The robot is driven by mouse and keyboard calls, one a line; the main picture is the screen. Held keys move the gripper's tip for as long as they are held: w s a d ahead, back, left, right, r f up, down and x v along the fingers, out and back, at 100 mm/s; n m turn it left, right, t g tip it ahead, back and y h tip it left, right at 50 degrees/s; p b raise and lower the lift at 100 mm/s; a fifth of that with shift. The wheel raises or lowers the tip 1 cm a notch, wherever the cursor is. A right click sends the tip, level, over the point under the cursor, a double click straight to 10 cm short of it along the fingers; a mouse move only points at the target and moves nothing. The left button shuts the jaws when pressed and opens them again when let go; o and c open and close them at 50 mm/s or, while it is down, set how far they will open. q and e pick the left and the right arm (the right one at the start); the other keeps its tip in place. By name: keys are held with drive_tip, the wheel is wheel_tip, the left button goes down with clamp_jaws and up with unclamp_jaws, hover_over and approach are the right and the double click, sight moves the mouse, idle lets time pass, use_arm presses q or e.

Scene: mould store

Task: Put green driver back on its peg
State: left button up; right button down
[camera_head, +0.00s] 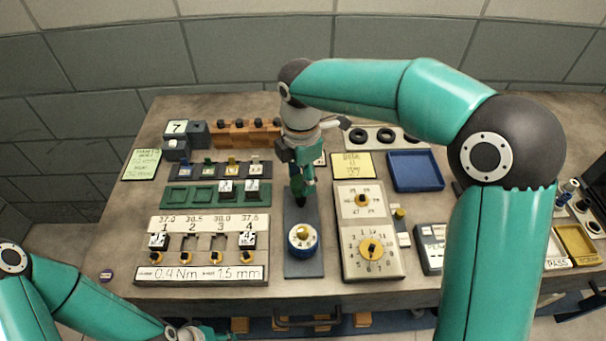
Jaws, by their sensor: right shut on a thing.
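My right gripper (302,168) points down over the middle of the bench. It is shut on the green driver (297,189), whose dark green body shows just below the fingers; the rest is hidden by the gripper. The driver is above the far end of a grey plate (293,262) that carries a round blue-and-white dial (303,237). A wooden rack (237,138) with several dark knobs stands behind, left of the gripper; I cannot tell which peg is the driver's. My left gripper (208,333) is low at the bottom edge, partly cut off, and its fingers are unclear.
A numbered station board (200,224) stands at left, with green trays (190,199) behind it. A dial panel (370,250) is right of the plate. A blue tray (414,170) and a yellow note (352,165) lie behind. My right arm hides part of the bench's right side.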

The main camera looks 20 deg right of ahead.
drive_tip(key=shift+f+b, duration=0.55)
drive_tip(key=shift+f, duration=0.4)
idle(0.4)
drive_tip(key=c, duration=0.5)
unclamp_jaws()
drive_tip(key=shift+o, duration=0.3)
drive_tip(key=o, duration=0.3)
drive_tip(key=shift+o, duration=0.2)
drive_tip(key=shift+r, duration=0.1)
drive_tip(key=shift+r+p, duration=3.45)
drive_tip(key=shift+r, duration=0.25)
